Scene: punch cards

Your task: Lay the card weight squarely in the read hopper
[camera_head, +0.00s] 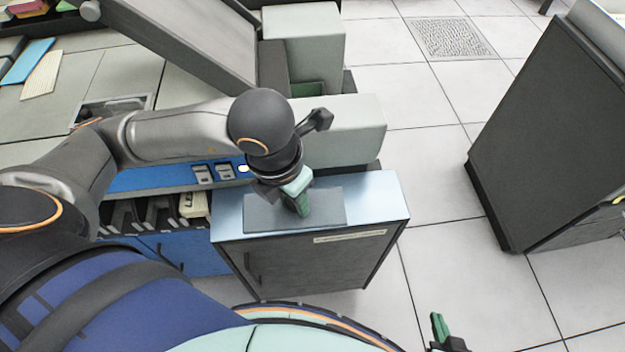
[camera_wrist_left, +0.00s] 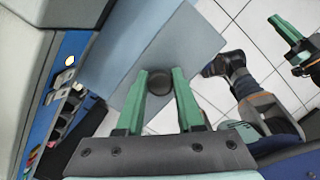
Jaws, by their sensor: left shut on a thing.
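My left gripper (camera_head: 303,205) points down over a flat blue-grey plate (camera_head: 262,213) on the small cabinet. Its green fingers are shut on a dark round knob (camera_wrist_left: 158,82), which I take to be part of the card weight. In the left wrist view the plate (camera_wrist_left: 192,38) lies behind the knob; I cannot tell whether the two are one piece. My right gripper (camera_head: 442,335) is at the bottom edge of the head view, away from the cabinet, and also shows in the left wrist view (camera_wrist_left: 300,45). I cannot tell which part is the read hopper.
The cabinet (camera_head: 385,205) has a pale blue top. Left of it is a machine with a blue switch panel (camera_head: 150,181) and card slots. A sloping grey chute (camera_head: 190,45) and a pale block (camera_head: 345,125) stand behind. A dark cabinet (camera_head: 540,130) is at right, with open floor between.

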